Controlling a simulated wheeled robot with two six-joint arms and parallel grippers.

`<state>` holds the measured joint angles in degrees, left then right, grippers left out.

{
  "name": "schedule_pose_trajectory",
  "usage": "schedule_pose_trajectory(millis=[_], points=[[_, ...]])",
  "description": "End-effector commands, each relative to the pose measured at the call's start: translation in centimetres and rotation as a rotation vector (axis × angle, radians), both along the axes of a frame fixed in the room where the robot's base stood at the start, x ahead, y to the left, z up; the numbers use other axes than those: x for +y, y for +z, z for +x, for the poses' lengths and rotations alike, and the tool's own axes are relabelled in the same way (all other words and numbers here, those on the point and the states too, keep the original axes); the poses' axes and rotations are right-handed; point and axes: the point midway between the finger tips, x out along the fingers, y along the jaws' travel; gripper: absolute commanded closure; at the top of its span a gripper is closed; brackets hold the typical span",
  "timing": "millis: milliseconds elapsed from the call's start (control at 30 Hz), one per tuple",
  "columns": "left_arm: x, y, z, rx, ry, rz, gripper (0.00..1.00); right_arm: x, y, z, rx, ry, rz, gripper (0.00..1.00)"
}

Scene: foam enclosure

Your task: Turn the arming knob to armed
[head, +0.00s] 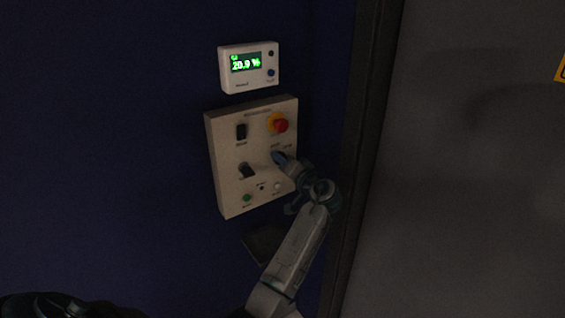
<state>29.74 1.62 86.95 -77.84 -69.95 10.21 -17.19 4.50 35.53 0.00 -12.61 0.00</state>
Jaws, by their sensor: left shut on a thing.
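A beige control panel (226,150) is mounted on the dark blue wall. My left gripper (279,158) reaches its right half from below and is shut at a spot under the red button, just below two small labels too small to read. What it grips there is almost wholly covered by the gripper; it appears to be the arming knob, and its pointing direction cannot be told. A black lever-like knob (246,170) on the panel's left half is apart from the gripper. My right gripper is not in view.
A red mushroom button (279,125) on a yellow ring sits just above my gripper. A black rocker switch (241,131) and a green button (247,198) are at left. A display reading 20.9 % (248,66) hangs above. A dark post (365,150) stands close at right.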

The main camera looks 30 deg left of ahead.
Motion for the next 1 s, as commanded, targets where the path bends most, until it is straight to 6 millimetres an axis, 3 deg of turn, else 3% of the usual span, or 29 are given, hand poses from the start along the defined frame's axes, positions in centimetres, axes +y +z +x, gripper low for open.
schedule_pose_trajectory(millis=[300,867,900,1000], points=[[0.0,0.08,0.01,0.125,-0.001,0.053,0.89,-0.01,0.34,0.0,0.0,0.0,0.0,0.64],[-0.01,0.06,0.01,0.156,-0.001,0.065,0.89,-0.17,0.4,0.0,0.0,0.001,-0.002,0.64],[-0.01,0.06,0.01,0.156,-0.001,0.065,0.64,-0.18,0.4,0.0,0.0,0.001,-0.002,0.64],[-0.01,0.06,0.01,0.156,-0.001,0.065,0.45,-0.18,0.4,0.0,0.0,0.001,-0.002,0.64]])
